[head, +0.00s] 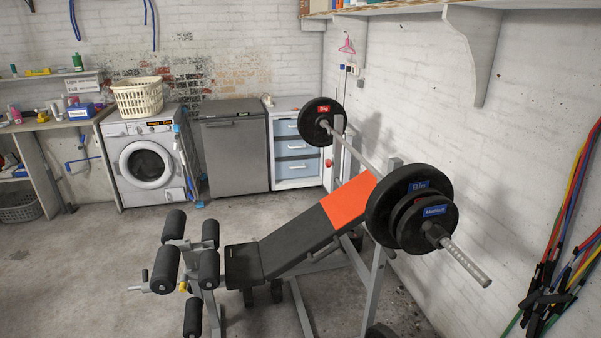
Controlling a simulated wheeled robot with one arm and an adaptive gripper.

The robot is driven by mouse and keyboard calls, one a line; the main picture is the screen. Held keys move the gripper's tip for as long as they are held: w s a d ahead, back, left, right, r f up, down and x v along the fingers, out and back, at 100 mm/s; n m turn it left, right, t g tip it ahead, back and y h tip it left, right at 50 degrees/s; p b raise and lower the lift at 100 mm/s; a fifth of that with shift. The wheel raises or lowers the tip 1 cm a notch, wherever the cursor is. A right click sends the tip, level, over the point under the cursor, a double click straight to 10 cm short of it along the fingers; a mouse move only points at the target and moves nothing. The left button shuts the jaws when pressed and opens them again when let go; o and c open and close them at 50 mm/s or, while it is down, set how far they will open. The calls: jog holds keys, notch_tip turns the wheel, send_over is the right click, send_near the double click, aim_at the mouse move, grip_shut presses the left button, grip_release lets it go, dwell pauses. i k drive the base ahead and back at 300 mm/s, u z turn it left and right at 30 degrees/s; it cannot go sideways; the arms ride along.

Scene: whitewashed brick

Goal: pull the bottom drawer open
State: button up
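A white drawer cabinet (279,187) stands against the back wall, right of the grey fridge. Its blue-grey drawer fronts are stacked one above another. The bottom drawer (297,169) is the lowest of the fronts in view and looks closed, with a small handle on it. The weight bench and barbell stand in front of the cabinet's right side, and a weight plate covers part of its upper right. My gripper is not in view.
A weight bench (290,247) with a barbell (461,259) fills the middle and right foreground. A grey fridge (235,150) and a washing machine (147,163) with a basket (138,97) on top stand left of the cabinet. Floor (90,255) is clear at left.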

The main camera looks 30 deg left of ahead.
aim_at(289, 173)
jog(key=u, duration=2.65)
jog(key=i, duration=5.5)
jog(key=z, duration=2.85)
jog(key=i, duration=1.55)
jog(key=u, duration=0.05)
